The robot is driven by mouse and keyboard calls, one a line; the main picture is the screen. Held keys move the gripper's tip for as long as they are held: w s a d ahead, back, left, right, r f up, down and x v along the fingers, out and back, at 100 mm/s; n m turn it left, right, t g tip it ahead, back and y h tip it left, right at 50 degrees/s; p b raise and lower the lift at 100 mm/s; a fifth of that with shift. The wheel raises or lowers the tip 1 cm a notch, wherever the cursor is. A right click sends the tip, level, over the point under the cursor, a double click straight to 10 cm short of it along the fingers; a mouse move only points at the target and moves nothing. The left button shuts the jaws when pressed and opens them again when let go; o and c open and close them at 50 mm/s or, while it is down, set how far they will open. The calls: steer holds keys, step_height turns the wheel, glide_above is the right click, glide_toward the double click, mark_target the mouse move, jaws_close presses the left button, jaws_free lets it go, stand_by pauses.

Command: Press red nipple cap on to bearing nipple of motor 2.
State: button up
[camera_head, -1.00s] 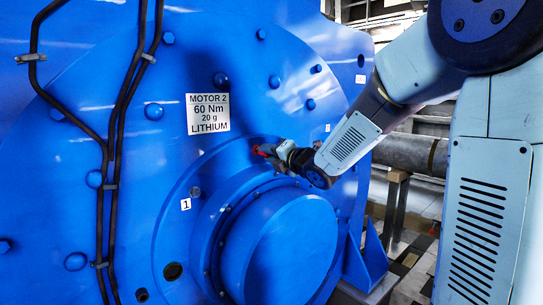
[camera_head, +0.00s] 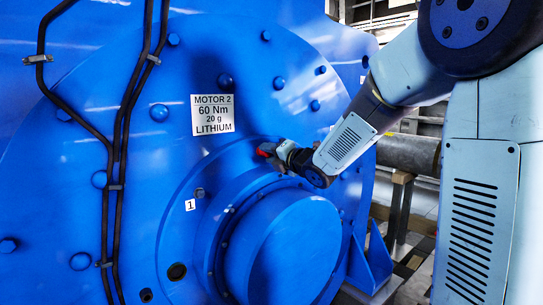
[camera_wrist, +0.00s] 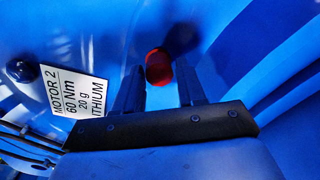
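The red nipple cap (camera_wrist: 158,66) sits between my fingertips in the wrist view, against the blue motor face. My gripper (camera_wrist: 162,70) is closed about it, the two dark fingers standing on either side; a thin gap seems to show at the right finger. In the head view my gripper (camera_head: 278,153) reaches in from the right, with the red cap (camera_head: 264,150) at its tip, just above the round bearing housing of motor 2 (camera_head: 75,200). The bearing nipple is hidden; I cannot tell whether the cap touches it.
The label reading MOTOR 2, 60 Nm, 20 g, LITHIUM (camera_head: 213,115) is left of my gripper. Bolt heads (camera_head: 159,113) stud the motor face, and dark cables (camera_head: 106,225) run down its left. A grey pipe (camera_head: 408,152) lies behind on the right.

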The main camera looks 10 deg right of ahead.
steer(key=o, duration=0.3)
steer(key=v, duration=1.4)
steer(key=shift+w, duration=0.1)
steer(key=x, duration=1.3)
steer(key=shift+w+a, duration=0.25)
steer(key=shift+w, duration=0.05)
steer(key=shift+s+d, duration=0.1)
steer(key=shift+s, duration=0.05)
